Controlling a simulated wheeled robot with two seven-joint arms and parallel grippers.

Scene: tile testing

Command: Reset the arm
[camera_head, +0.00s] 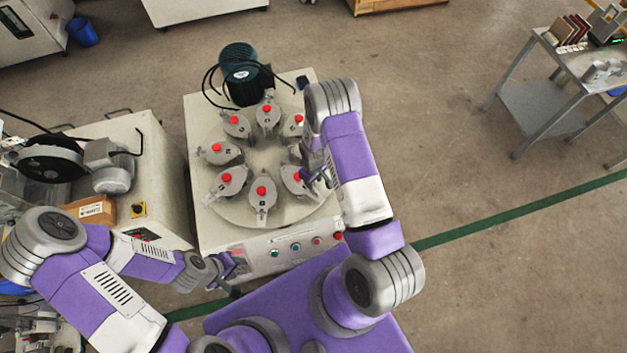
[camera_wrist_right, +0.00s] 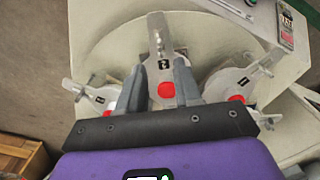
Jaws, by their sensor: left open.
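My right arm reaches over the right side of the round testing machine (camera_head: 262,215). My right gripper (camera_head: 316,176) is low beside the right-hand clamps. In the right wrist view, the right gripper (camera_wrist_right: 158,72) has its two grey fingers apart. A grey clamp with a red knob (camera_wrist_right: 166,90) shows between them; I cannot tell if the fingers touch it. My left gripper (camera_head: 230,266) is open in front of the machine's lower left corner, near its front panel. The left arm is bent low at the left.
Several red-knobbed clamps ring the turntable, with a dark motor (camera_head: 240,75) and cables behind. A second machine (camera_head: 140,140) with a cardboard box (camera_head: 92,209) stands at the left. A metal table (camera_head: 545,100) with tiles is far right. The floor at right is clear.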

